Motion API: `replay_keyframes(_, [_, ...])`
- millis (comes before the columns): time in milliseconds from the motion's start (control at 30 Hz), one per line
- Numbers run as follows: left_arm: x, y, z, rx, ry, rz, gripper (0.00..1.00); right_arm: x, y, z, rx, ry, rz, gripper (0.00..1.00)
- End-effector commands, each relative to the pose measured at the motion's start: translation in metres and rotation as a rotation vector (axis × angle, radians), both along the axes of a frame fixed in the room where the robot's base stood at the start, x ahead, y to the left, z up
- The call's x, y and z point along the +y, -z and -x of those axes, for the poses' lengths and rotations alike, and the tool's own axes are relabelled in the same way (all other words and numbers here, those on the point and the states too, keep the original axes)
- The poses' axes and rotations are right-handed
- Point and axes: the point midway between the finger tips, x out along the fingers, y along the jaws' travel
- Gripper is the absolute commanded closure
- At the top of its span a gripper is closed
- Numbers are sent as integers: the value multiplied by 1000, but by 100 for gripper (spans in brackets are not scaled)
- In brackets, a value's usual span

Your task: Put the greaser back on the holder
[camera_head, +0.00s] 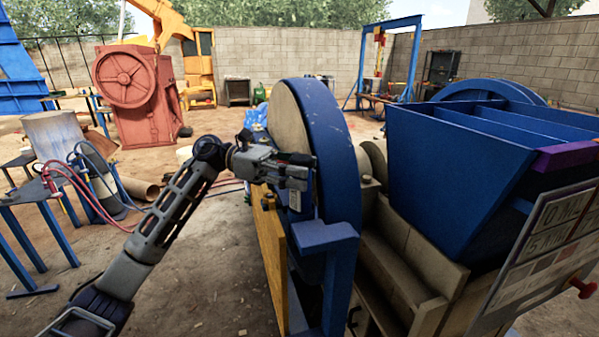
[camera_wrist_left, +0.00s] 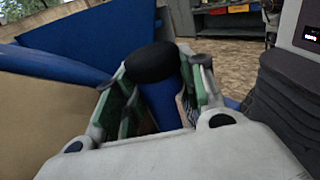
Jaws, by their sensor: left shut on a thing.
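My left gripper (camera_head: 297,175) reaches in from the left, beside the large blue-rimmed flywheel of the crusher. In the left wrist view, its green-padded fingers (camera_wrist_left: 160,95) are shut around the greaser, a blue cylinder (camera_wrist_left: 163,103) with a round black end (camera_wrist_left: 152,63). The fingers hide part of the greaser. In the head view, the greaser is mostly covered by the gripper and is hard to make out against the blue flywheel. I cannot clearly identify the holder in either view. My right gripper is not in view.
The flywheel (camera_head: 343,150) and a yellow guard panel (camera_head: 271,262) stand close to the gripper. A big blue hopper (camera_head: 455,175) is at the right. A blue-legged table (camera_head: 28,192) with red hoses is at the left. Open dirt floor lies between.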

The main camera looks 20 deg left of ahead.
Motion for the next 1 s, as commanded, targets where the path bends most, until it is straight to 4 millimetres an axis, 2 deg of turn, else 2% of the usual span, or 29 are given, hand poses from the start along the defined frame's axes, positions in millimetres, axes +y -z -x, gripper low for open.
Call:
replay_keyframes(200, [0, -1, 0, -2, 0, 2, 100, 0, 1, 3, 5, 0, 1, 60])
replay_keyframes(233, [0, -1, 0, -2, 0, 2, 56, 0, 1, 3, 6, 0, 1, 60])
replay_keyframes(400, [0, -1, 0, -1, 0, 1, 35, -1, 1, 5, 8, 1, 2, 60])
replay_keyframes(767, [1, 1, -1, 2, -1, -2, 35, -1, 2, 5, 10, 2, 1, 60])
replay_keyframes(1000, [13, 0, -1, 1, -2, -1, 35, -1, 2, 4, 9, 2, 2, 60])
